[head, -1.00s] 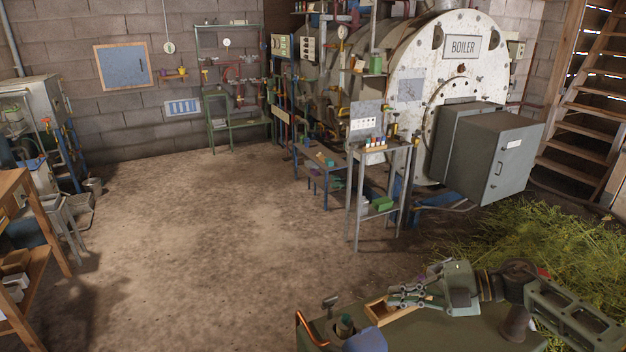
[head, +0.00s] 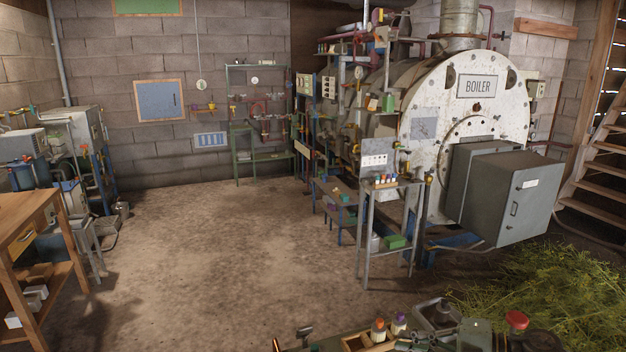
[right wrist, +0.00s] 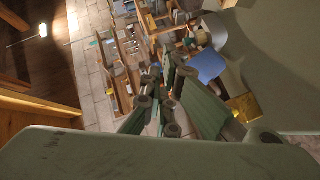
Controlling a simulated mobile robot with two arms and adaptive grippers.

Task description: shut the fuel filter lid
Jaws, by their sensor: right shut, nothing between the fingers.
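I cannot pick out a fuel filter or its lid for sure in either view. My right gripper (head: 415,342) shows only in part at the bottom edge of the head view, over the near bench. In the right wrist view its fingers (right wrist: 166,92) are shut with nothing held between them. My left gripper is in neither view.
The boiler (head: 425,130) stands at the right, with a grey cabinet (head: 535,205) on its front. A small metal table (head: 365,235) stands before it. A wooden bench (head: 25,215) is at the left, cut grass (head: 560,290) lower right. The middle floor (head: 210,240) is clear.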

